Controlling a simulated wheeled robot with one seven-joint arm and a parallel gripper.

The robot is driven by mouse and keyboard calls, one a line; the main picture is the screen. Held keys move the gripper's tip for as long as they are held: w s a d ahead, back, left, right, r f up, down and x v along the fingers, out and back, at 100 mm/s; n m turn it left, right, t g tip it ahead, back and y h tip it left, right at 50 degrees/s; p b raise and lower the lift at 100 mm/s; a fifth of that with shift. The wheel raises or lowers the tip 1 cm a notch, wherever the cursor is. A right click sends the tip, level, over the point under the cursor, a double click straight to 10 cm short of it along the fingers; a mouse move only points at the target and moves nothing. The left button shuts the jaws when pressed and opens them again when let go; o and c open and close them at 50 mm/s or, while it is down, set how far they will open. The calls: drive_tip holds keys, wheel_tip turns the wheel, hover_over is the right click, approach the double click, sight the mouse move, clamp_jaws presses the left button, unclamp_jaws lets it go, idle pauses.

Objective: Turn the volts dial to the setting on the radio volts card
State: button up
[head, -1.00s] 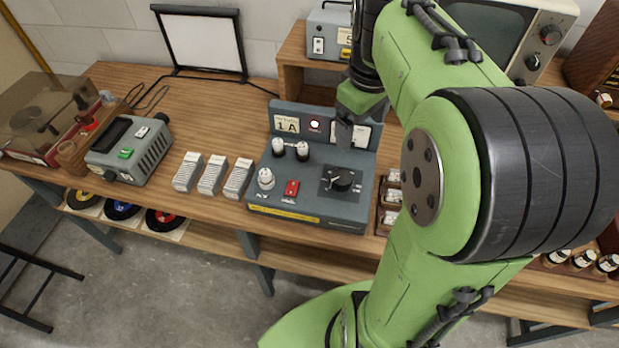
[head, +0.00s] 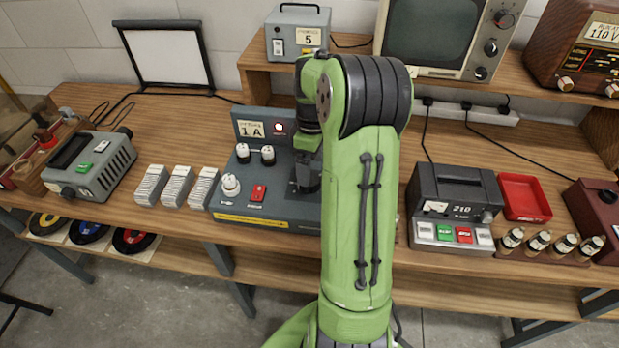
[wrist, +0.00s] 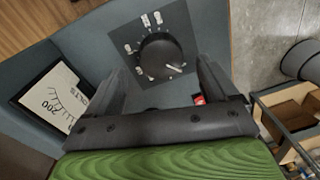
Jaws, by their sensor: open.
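The volts dial is a round black knob (wrist: 160,56) with a white pointer line, on a dark square plate with small white labels. In the wrist view its pointer aims right and slightly down. My gripper (wrist: 165,72) is open, one finger on each side of the knob; I cannot tell whether they touch it. In the head view my gripper (head: 306,178) is low over the right of the grey-blue console (head: 285,212), and my arm hides the dial. The radio volts card (head: 603,31) on the brown radio (head: 570,50) reads 110 V. A VOLTS meter (wrist: 52,98) shows 200.
The console also has a red switch (head: 258,192), white-topped posts and a card reading 1 A (head: 251,129). A black unit marked 210 (head: 455,200) and a red tray (head: 524,197) stand to the right. Grey ribbed blocks (head: 177,186) lie to the left.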

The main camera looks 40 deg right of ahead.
wheel_tip(320, 180, down, 4)
drive_tip(key=shift+a+r, duration=0.1)
drive_tip(key=c, duration=1.1)
drive_tip(key=shift+o, duration=0.2)
drive_tip(key=shift+r, duration=0.1)
